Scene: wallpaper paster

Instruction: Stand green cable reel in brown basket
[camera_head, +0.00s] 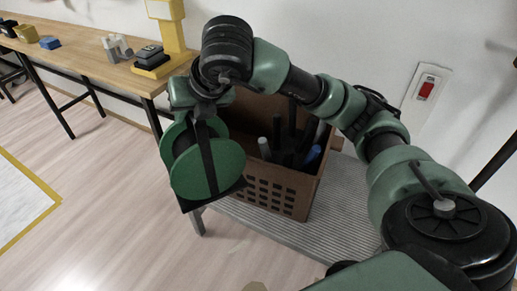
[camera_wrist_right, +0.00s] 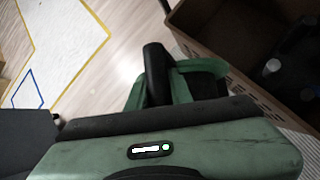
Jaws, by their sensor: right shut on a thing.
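The green cable reel (camera_head: 226,170) is in my right gripper (camera_head: 207,150), beside the left end of the brown basket in the head view. The gripper is shut on it, a black finger lying across its green disc. The reel hangs with its discs roughly upright and overlaps the basket's corner in the picture. In the right wrist view the reel (camera_wrist_right: 206,83) shows partly beyond the gripper. The brown basket (camera_head: 284,196) stands on a ribbed grey surface; its wall also shows in the wrist view (camera_wrist_right: 187,45). My left gripper is out of view.
The basket holds several dark and grey upright items and a blue-tipped one (camera_head: 312,154), mostly toward its right side. A wooden workbench (camera_head: 100,66) with a yellow tool stand (camera_head: 172,40) is at the back left.

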